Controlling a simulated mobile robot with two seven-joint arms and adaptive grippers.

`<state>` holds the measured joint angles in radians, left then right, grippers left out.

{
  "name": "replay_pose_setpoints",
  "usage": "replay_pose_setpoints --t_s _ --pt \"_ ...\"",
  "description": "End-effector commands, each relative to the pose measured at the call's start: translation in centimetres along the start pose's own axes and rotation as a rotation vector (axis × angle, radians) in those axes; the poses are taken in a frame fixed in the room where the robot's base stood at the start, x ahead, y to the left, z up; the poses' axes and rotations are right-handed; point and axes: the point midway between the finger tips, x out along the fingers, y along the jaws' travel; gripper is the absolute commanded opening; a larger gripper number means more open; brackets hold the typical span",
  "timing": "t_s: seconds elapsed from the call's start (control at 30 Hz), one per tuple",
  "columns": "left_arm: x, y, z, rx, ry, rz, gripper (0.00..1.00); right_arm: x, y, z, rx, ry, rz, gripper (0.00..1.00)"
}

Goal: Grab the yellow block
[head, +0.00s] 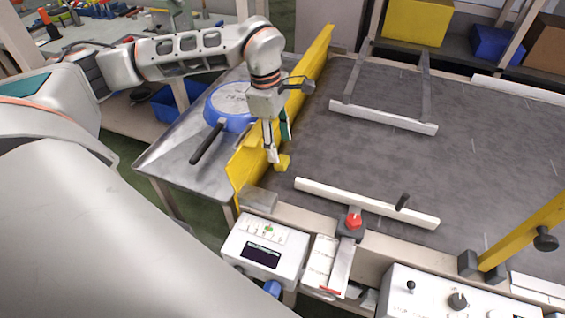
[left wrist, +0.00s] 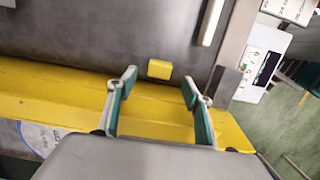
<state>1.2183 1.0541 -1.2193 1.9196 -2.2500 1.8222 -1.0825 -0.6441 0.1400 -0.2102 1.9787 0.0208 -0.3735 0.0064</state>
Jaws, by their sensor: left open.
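The yellow block (head: 284,162) is small and sits on the grey conveyor belt, close to the yellow side rail (head: 243,171). My left gripper (head: 273,155) hangs over the rail beside the block and partly overlaps it in the head view. In the left wrist view the yellow block (left wrist: 159,69) lies just beyond the open fingertips of my left gripper (left wrist: 159,84), roughly centred between them. Nothing is held between the fingers, and I see no contact with the block. My right gripper is not in view.
White guide bars (head: 366,202) cross the belt. A control box (head: 264,251) and a red button (head: 354,221) stand at the near edge. Mid-belt is clear.

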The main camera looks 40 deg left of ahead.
Motion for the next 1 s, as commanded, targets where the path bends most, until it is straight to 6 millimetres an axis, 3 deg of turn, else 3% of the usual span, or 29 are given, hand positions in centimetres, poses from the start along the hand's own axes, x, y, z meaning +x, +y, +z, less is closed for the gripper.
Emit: replay_pose_setpoints --t_s 0.1,0.23,0.6,0.73,1.0 --pt "2.3 -0.1 -0.1 0.0 0.002 -0.006 0.51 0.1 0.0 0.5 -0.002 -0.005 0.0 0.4" --pt "4.0 -0.1 -0.1 -0.001 0.001 -0.005 0.51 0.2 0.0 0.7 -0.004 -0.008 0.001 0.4" --pt "4.8 0.0 0.0 0.0 0.001 -0.001 0.51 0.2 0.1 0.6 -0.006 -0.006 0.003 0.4" --pt "4.8 0.0 0.0 0.0 0.001 -0.001 0.22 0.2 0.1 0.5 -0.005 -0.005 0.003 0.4" --pt "4.8 0.0 0.0 0.0 0.001 -0.001 0.22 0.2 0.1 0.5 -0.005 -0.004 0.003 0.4"
